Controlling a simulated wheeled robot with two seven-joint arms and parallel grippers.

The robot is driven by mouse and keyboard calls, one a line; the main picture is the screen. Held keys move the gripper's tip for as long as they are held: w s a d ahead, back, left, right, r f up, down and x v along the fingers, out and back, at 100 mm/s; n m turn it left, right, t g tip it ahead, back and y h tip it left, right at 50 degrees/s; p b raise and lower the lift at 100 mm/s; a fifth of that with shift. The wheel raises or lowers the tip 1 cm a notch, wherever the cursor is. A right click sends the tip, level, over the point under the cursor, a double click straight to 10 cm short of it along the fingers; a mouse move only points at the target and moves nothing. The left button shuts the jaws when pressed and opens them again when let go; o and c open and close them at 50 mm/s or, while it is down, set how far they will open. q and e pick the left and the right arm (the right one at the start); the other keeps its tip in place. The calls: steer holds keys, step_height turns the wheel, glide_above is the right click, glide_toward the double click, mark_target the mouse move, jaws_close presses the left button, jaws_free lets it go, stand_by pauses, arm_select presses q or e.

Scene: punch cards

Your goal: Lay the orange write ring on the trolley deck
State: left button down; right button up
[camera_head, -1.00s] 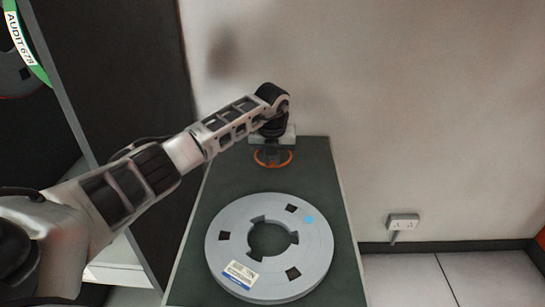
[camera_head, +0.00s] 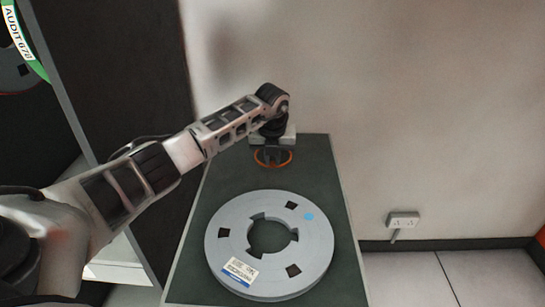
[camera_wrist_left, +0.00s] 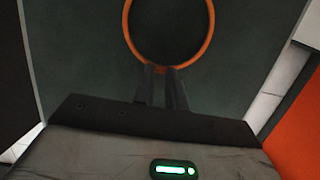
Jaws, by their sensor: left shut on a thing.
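The orange write ring (camera_head: 273,164) is at the far end of the dark green trolley deck (camera_head: 225,180). My left gripper (camera_head: 272,155) points down there, and its fingers are shut on the ring's near rim in the left wrist view (camera_wrist_left: 166,70). The ring (camera_wrist_left: 127,25) lies flat to the deck surface, its top cut off by that view's edge. I cannot tell whether it touches the deck or hangs just above it. My right gripper is in neither view.
A large grey tape reel (camera_head: 220,255) with a white label lies on the near part of the deck. A dark cabinet (camera_head: 120,70) stands at the left, with a green-rimmed reel (camera_head: 22,45) in it. A wall (camera_head: 420,100) with a socket (camera_head: 403,220) is behind and right.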

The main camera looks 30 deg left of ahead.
arm_select(q)
steer(key=shift+f, duration=0.45)
stand_by(0.5)
steer(key=c, duration=1.3)
jaws_free()
steer(key=shift+c, duration=0.2)
steer(key=shift+c, duration=1.1)
steer(key=shift+r, duration=0.15)
steer(key=w+p+v, duration=0.1)
steer(key=p+v, duration=0.4)
steer(key=v, duration=0.1)
steer(key=shift+a+r, duration=0.35)
steer(key=shift+r, duration=0.2)
steer(key=shift+f, duration=0.1)
